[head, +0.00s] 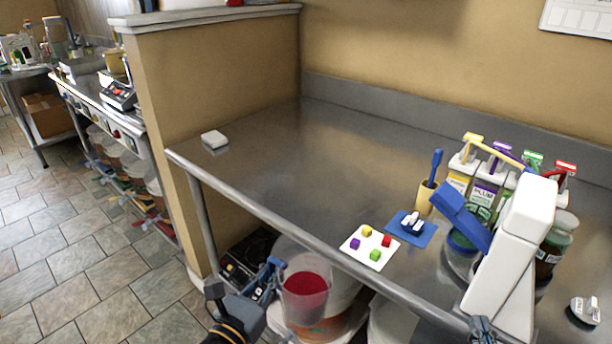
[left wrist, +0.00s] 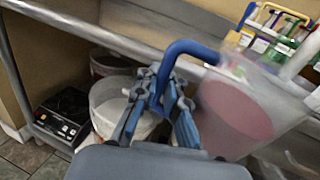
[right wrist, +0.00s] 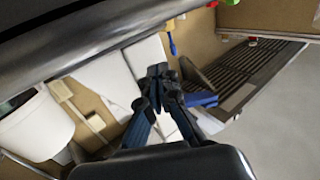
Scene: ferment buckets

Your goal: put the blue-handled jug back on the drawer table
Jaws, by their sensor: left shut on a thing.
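The blue-handled jug (head: 305,291) is clear and holds red liquid; in the left wrist view (left wrist: 245,115) it hangs beside the fingers, slightly blurred. My left gripper (head: 268,275) is shut on its blue handle (left wrist: 178,52), in front of the steel table's front edge and apart from the floor. My left fingers (left wrist: 160,98) also show up close. My right gripper (head: 483,330) is at the bottom of the head view; in the right wrist view its fingertips (right wrist: 165,88) are close together with nothing seen between them. I cannot tell for certain which bench is the drawer table.
The steel table (head: 270,165) carries a white card (head: 368,247) with coloured cubes, a blue tray (head: 411,229) and several colour-topped bottles (head: 487,190). White buckets (left wrist: 112,98) and a black device (left wrist: 65,112) stand below. A bench with a scale (head: 118,95) is left, past a partition. Tiled floor is clear.

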